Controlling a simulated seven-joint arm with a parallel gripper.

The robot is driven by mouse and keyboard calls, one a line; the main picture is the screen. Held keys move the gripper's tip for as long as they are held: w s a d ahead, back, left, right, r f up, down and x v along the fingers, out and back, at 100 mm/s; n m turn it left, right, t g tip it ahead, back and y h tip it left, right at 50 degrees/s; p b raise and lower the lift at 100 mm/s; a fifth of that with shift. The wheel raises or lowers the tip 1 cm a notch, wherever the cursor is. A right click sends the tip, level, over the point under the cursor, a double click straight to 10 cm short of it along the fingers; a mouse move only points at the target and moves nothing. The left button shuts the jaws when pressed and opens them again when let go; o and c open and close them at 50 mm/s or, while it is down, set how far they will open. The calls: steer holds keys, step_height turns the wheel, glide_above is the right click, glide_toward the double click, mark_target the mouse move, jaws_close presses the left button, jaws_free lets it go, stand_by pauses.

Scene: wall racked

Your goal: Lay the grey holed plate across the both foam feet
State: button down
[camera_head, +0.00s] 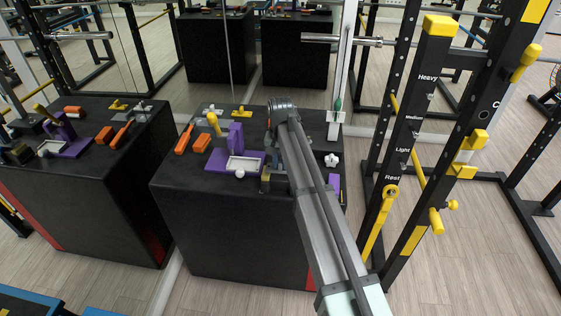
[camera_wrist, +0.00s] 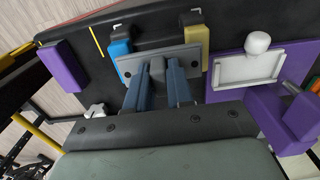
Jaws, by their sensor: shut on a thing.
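The grey holed plate (camera_wrist: 188,63) is in my gripper (camera_wrist: 158,70), which is shut on it, in the wrist view. A hole shows near each end of the plate. A blue block (camera_wrist: 120,40) and a dull yellow block (camera_wrist: 192,30), which look like the foam feet, show just past the plate's far edge. The plate's two ends overlap them in the picture; whether it touches them I cannot tell. In the head view, the yellow block (camera_head: 266,173) shows beside my arm, which hides most of the gripper and plate.
A purple fixture with a white tray (camera_wrist: 246,69) is close on the right in the wrist view, and a purple block (camera_wrist: 62,66) on the left. Orange blocks (camera_head: 184,139) lie farther left on the black box top (camera_head: 180,178). A rack (camera_head: 412,130) stands right.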

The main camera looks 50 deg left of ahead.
mark_target(281, 160)
steer(key=shift+f, duration=0.65)
steer(key=c, duration=0.9)
jaws_free()
step_height(281, 160, up, 14)
steer(key=shift+f, duration=0.1)
stand_by(0.5)
